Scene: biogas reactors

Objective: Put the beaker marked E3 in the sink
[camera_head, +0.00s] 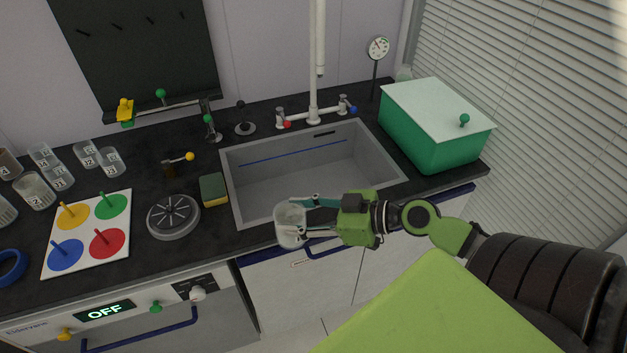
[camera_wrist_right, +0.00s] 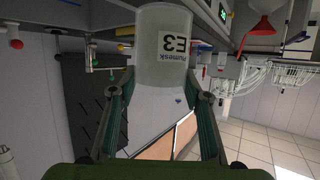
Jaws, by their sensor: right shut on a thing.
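The beaker marked E3 (camera_head: 290,224) is a clear, whitish cup. My right gripper (camera_head: 307,216) is shut on it, holding it at the front edge of the sink in the head view. In the right wrist view the beaker (camera_wrist_right: 166,47) sits between the fingers of the gripper (camera_wrist_right: 163,88), and its label appears upside down. The grey sink (camera_head: 300,188) is set into the black counter, and its basin looks empty. I cannot tell how high the beaker is above the rim. My left gripper does not show.
A yellow-green sponge (camera_head: 213,189) and a round grey drain-like disc (camera_head: 173,217) lie left of the sink. A green box with a pale lid (camera_head: 436,108) stands right of it. The tap (camera_head: 314,110) rises behind. Several other beakers (camera_head: 35,190) stand at far left.

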